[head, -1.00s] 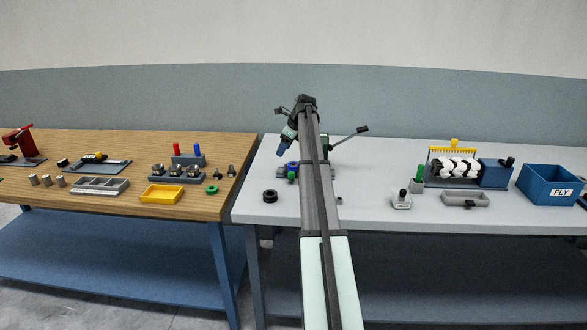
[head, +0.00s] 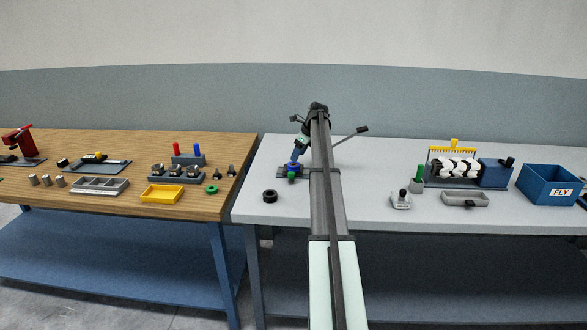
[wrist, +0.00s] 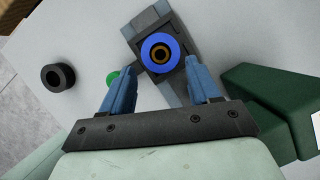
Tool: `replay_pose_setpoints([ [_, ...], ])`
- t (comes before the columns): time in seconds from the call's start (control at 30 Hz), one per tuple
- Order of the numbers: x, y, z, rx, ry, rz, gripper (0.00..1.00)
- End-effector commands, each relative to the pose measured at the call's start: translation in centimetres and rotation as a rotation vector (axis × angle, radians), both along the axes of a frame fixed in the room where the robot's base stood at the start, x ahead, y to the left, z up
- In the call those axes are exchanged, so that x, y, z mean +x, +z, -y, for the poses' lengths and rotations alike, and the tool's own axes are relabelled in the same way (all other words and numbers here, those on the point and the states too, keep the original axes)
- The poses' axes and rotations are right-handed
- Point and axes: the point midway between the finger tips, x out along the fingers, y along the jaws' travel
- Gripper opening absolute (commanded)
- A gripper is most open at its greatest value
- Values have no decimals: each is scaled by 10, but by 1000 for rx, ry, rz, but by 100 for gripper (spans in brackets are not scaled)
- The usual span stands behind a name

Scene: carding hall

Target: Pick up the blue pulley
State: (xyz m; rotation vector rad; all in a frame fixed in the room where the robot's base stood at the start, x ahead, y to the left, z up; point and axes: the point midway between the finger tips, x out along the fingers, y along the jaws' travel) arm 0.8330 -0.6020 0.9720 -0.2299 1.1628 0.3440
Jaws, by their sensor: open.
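The blue pulley (wrist: 174,43) is a ring with a brass-coloured centre and sits on a dark grey block in the wrist view. In the head view the blue pulley (head: 293,166) shows on the grey table, just below my gripper (head: 297,156). In the wrist view my gripper (wrist: 160,90) is open, with its two blue fingers apart and nothing between the tips. My arm hides part of the fixture in the head view.
A black ring (wrist: 58,77) lies on the grey table (head: 245,205) to the left, also visible in the head view (head: 270,196). A green part (wrist: 113,79) is close to the left finger. A dark green block (wrist: 275,90) is right of the right finger. A lever (head: 350,134) sticks out behind my arm.

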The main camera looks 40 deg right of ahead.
Motion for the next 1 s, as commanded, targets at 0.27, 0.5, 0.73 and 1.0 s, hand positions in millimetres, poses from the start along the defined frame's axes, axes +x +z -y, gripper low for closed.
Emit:
replay_pose_setpoints([
  [0.27,6,-16,-2,0,1,-1,62],
  [0.5,17,-45,-6,0,1,-1,62],
  [0.73,19,-51,-7,0,1,0,62],
  [1.0,19,-51,-7,0,1,0,43],
])
